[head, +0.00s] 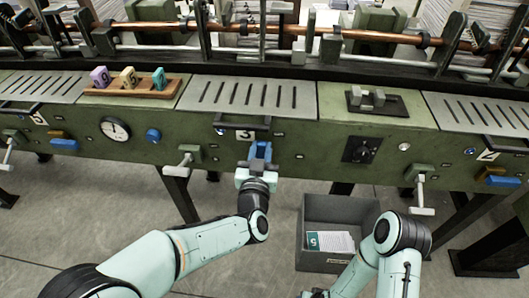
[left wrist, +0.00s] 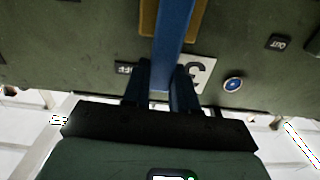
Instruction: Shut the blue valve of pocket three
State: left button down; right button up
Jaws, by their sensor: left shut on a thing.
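The blue valve (head: 260,151) of pocket three is a blue lever on the green machine front, below the "3" plate (head: 244,134). My left gripper (head: 258,162) is at this lever and shut on it. In the left wrist view the blue valve (left wrist: 175,35) runs down between the two dark fingers of my left gripper (left wrist: 161,88). The lever's lower end is hidden by the gripper. My right gripper (head: 315,293) is low at the bottom edge, barely visible.
A grey bin (head: 321,266) with a paper stack marked 5 stands on the floor below the machine. Other blue levers sit at the left (head: 65,144) and far right (head: 503,181). White-handled levers (head: 178,167) stick out from the front.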

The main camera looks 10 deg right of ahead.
pick_arm(q)
jog(key=shift+a+n, duration=0.15)
jog(key=shift+n, duration=0.15)
pick_arm(e)
jog(key=shift+s+f, duration=0.25)
pick_arm(q)
jog(key=c, duration=0.9)
grip_release()
jog(key=p+v, duration=0.1)
jog(key=v, duration=1.2)
jog(key=shift+s+p, duration=0.15)
jog(key=shift+p, duration=0.15)
pick_arm(e)
jog(key=r, duration=0.1)
jog(key=w+r, duration=0.1)
jog(key=r, duration=0.1)
jog(key=shift+w+a, duration=0.35)
